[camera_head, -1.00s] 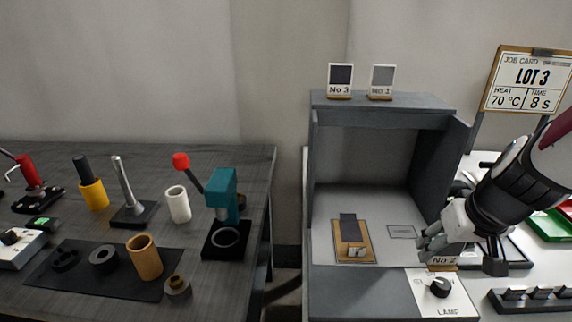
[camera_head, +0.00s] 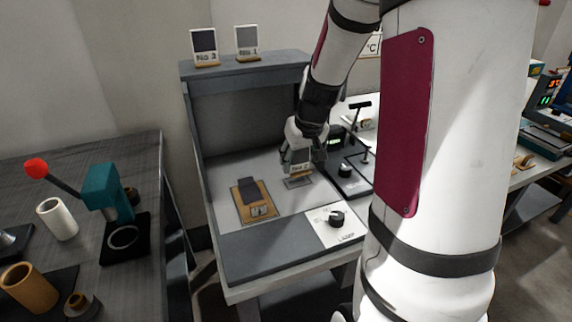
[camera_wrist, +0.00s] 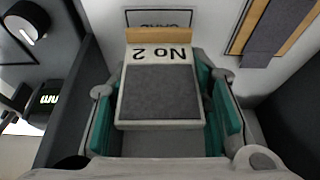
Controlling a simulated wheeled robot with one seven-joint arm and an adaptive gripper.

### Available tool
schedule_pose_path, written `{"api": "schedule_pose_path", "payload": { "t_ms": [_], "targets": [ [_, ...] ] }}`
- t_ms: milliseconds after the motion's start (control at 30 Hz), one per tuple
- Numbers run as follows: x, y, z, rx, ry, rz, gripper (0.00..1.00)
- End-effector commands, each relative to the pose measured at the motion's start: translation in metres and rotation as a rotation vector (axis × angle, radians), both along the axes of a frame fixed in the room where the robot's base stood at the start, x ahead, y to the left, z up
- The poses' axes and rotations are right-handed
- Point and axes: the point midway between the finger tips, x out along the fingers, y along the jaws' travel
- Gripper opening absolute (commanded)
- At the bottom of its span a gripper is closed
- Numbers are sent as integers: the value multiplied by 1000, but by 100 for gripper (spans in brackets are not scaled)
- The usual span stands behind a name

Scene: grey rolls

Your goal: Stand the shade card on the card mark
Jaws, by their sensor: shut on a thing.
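The shade card, labelled No 2, is a small white card (camera_wrist: 160,54) with a grey patch and a wooden foot. My gripper (camera_wrist: 168,105) is shut on it, with teal pads at its two sides. In the head view my gripper (camera_head: 302,158) is inside the grey booth, with the card (camera_head: 300,167) below it, foot down. The card mark (camera_wrist: 140,16) is an outlined rectangle on the booth floor, partly hidden by the card's foot in the wrist view. In the head view the mark (camera_head: 297,184) lies just under the card. I cannot tell whether the foot touches the floor.
A wooden board (camera_head: 265,214) with a dark strip lies on the booth floor left of the mark. Cards No 3 (camera_head: 204,45) and No 1 (camera_head: 247,41) stand on the booth's top. A lamp knob (camera_head: 336,218) is at the front. The booth's right wall (camera_wrist: 64,100) is close.

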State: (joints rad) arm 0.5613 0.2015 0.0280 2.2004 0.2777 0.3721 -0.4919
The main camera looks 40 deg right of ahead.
Motion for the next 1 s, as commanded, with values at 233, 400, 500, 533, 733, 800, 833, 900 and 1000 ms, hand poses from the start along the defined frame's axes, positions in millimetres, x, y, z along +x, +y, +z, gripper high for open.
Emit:
{"api": "schedule_pose_path", "payload": {
  "t_ms": [233,400,500,533,733,800,833,900,1000],
  "targets": [
    [9,-2,-17,3,4,-1,20],
    [9,-2,-37,1,2,-1,20],
    [9,-2,-36,0,1,0,20],
    [9,-2,-36,0,0,0,20],
    [9,-2,-39,0,1,0,20],
    [9,-2,-39,0,1,0,50],
    [9,-2,-39,0,1,0,57],
    [9,-2,-39,0,1,0,64],
    [9,-2,-39,0,1,0,64]
  ]
}}
